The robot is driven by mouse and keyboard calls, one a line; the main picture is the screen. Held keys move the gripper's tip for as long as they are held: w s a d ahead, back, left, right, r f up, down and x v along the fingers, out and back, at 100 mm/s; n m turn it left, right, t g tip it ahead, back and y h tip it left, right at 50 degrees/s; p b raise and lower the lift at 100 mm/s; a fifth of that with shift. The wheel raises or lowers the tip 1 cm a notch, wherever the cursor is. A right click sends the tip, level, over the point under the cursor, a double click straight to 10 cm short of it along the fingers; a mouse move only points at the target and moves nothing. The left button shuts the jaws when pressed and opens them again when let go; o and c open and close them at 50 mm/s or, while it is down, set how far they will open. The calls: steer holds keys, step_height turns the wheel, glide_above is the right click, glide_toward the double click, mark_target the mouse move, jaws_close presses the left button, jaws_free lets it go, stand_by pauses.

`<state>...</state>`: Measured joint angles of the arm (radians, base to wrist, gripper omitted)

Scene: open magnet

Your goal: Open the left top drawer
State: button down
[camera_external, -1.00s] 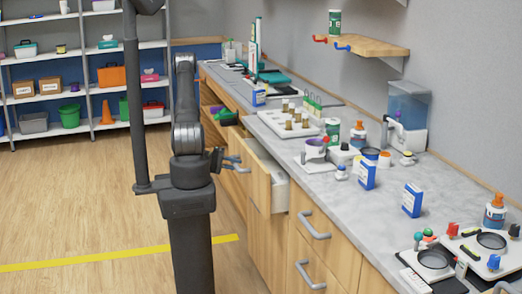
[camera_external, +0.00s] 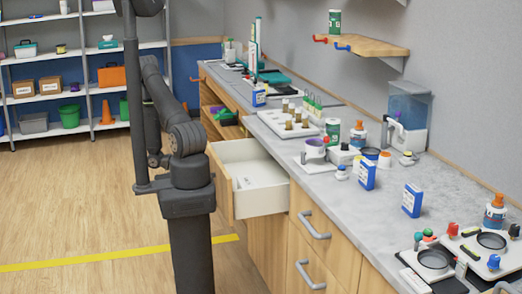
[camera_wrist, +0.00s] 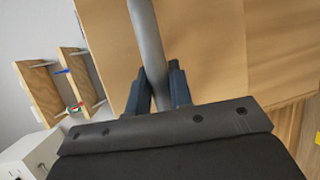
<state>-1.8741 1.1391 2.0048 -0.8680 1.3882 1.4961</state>
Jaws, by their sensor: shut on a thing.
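The left top drawer (camera_external: 258,196) stands well open in the external view, pulled out from the counter to the left. Its white inside shows, with something pale and flat lying in it. In the wrist view my gripper (camera_wrist: 160,88) is shut on the grey bar handle (camera_wrist: 148,45) of the wooden drawer front (camera_wrist: 205,50), one finger on each side of the bar. In the external view my arm hides the gripper and the handle.
The grey countertop (camera_external: 440,187) carries several bottles, boxes and instruments. Wooden drawers with grey handles (camera_external: 313,226) lie to the right of the open one. An open shelf section (camera_external: 212,103) is to the left. The wooden floor (camera_external: 90,220) is clear.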

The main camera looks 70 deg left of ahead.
steer(key=c, duration=1.3)
jaws_free()
steer(key=v, duration=1.7)
steer(key=shift+s+r, duration=0.15)
steer(key=shift+a, duration=0.1)
